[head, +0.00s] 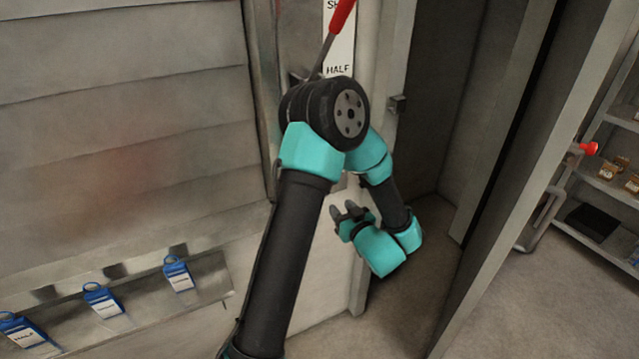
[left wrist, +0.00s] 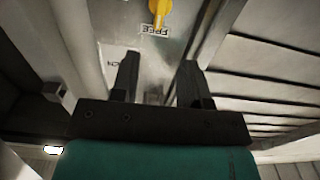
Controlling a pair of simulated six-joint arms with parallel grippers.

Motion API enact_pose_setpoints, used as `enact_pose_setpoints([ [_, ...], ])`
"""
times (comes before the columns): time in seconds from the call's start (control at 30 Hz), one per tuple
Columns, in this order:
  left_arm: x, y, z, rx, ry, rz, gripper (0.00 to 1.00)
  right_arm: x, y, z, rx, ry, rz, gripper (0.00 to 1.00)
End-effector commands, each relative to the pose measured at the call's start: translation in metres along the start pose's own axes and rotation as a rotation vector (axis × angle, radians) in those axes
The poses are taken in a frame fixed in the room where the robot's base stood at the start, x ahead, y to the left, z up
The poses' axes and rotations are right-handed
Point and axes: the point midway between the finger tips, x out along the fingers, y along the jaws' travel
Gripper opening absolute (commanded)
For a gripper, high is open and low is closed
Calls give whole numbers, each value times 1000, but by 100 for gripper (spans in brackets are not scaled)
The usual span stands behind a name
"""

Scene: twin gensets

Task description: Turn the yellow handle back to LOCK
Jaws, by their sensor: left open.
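The yellow handle (left wrist: 160,12) shows at the top edge of the left wrist view, partly cut off by the frame. Its lower end is by a label that appears to read FREE (left wrist: 155,30). A second label (left wrist: 122,64), partly hidden by a finger, seems to read LOCK. My left gripper (left wrist: 158,60) is open and empty, its fingers apart from the handle, which lies beyond the fingertips. In the head view the left gripper (head: 343,209) is low beside the pale panel; the yellow handle is not visible there. My right gripper is in neither view.
A red-gripped lever (head: 341,15) stands above my arm beside a label strip (head: 340,48) reading HALF. Blue tags (head: 178,274) hang along a ledge at lower left. An open door (head: 545,150) stands right; shelves (head: 610,185) lie beyond it.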

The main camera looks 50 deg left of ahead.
Motion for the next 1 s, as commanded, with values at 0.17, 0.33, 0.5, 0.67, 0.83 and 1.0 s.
enact_pose_setpoints([
  [0.17,32,-1,0,-2,0,-4,42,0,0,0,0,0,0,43],
  [0.33,60,-1,0,-2,0,-3,42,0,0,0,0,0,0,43],
  [0.5,90,-1,0,-2,1,-4,42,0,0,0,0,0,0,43],
  [0.67,116,0,0,-2,0,-2,42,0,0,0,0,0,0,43],
  [0.83,136,0,0,-1,-1,-1,42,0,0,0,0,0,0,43],
  [1.0,143,0,0,0,0,0,42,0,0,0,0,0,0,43],
])
